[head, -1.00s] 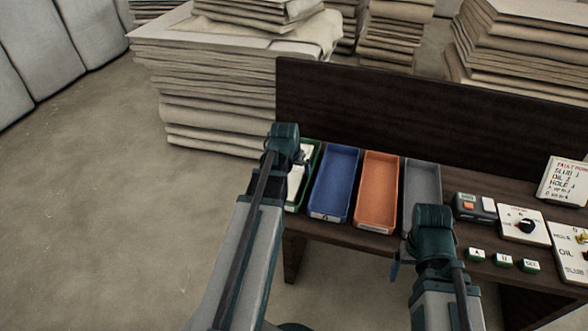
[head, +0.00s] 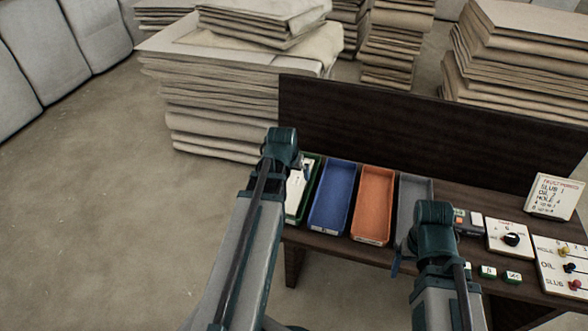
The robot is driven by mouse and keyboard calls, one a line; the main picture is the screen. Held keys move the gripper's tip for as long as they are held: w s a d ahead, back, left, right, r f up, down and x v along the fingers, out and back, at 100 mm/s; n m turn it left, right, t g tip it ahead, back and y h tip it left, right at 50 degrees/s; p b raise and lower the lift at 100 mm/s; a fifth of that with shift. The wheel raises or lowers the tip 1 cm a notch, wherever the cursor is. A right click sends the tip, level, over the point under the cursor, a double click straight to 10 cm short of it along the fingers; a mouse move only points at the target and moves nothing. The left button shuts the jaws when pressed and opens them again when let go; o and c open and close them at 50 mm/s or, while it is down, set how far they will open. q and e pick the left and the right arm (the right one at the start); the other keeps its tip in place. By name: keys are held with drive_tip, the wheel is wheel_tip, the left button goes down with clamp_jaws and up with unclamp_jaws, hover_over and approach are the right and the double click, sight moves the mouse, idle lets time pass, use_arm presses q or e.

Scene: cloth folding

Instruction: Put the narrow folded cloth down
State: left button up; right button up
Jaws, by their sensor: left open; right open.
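A narrow pale piece that looks like the folded cloth (head: 294,194) lies in the green tray (head: 309,199) at the left end of the table. Part of it is hidden behind my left gripper (head: 297,164). My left gripper is open, over the rear left part of that tray. Its fingertips are hard to make out. My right gripper (head: 408,240) is open, in front of the grey tray, and its fingers are mostly hidden by its own body. I see no cloth in it.
Blue (head: 333,197), orange (head: 373,205) and grey (head: 413,193) trays stand to the right of the green one and look empty. A dark back board (head: 420,130) rises behind. Switch boxes (head: 508,239) and a sign (head: 554,197) are at right. Cloth stacks (head: 215,105) stand behind; the left floor is clear.

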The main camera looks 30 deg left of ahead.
sight(296, 183)
use_arm(q)
drive_tip(key=p+v, duration=0.1)
drive_tip(key=v, duration=0.1)
drive_tip(key=shift+s+r, duration=0.15)
drive_tip(key=shift+r, duration=0.15)
use_arm(e)
wheel_tip(296, 183, up, 2)
drive_tip(key=shift+r, duration=0.2)
use_arm(q)
drive_tip(key=shift+f, duration=0.15)
use_arm(e)
drive_tip(key=shift+f, duration=0.1)
use_arm(q)
drive_tip(key=b+x, duration=1.1)
drive_tip(key=x, duration=0.1)
use_arm(e)
wheel_tip(296, 183, down, 11)
